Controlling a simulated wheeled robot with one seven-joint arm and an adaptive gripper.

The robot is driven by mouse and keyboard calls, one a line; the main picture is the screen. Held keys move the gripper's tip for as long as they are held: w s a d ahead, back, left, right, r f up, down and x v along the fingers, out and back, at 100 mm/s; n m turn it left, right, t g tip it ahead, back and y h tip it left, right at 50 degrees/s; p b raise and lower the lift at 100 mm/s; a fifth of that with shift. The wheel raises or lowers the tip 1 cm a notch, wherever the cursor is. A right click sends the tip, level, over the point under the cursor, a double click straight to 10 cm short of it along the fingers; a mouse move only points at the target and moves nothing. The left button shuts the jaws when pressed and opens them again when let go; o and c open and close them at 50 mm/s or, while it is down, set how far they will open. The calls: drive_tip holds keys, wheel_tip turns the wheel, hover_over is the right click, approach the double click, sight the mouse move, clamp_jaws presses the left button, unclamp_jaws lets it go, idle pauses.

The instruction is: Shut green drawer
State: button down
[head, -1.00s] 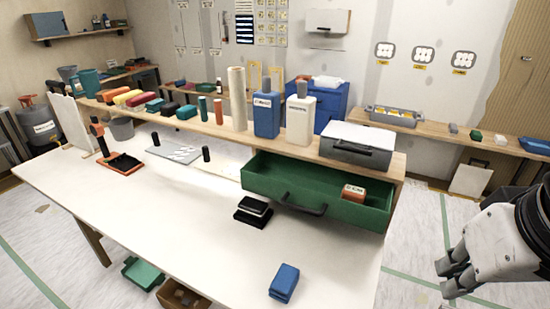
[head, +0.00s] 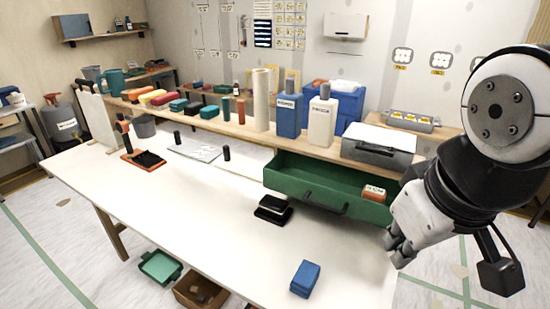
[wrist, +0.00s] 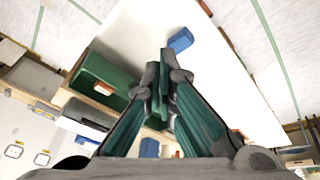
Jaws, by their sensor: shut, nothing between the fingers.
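The green drawer (head: 300,186) is pulled out from under the wooden shelf at the right back of the white table. It also shows left of my fingers in the wrist view (wrist: 118,97). Its dark handle (head: 326,207) is on the front face. An orange box with a white label (head: 373,193) sits inside at the right end. My gripper (head: 393,248) is shut and empty, to the right of the drawer front, near the table's right edge. The drawer's right end is partly hidden by my arm. My shut fingertips also show in the wrist view (wrist: 163,82).
A blue block (head: 305,278) lies on the table (head: 200,210) in front of the drawer. A black stamp-like block (head: 273,208) stands near the drawer's left front. Bottles and a grey case (head: 378,145) stand on the shelf above. The table's middle is mostly clear.

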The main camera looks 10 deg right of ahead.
drive_tip(key=w+f+n+h, duration=0.1)
drive_tip(key=w+f+n, duration=0.1)
drive_tip(key=w+n, duration=0.5)
drive_tip(key=w+f+n+h, duration=0.2)
drive_tip(key=w+f+n, duration=0.1)
drive_tip(key=w+n, duration=0.4)
drive_tip(key=w+a+f+n+b, duration=0.1)
drive_tip(key=w+a+f+n, duration=0.5)
drive_tip(key=w+f+n, duration=0.55)
drive_tip(key=w+d+f+n+b, duration=0.1)
drive_tip(key=w+d+f+b, duration=0.1)
drive_tip(key=w+d+f, duration=0.2)
drive_tip(key=shift+x, duration=1.1)
drive_tip(key=shift+d, duration=0.1)
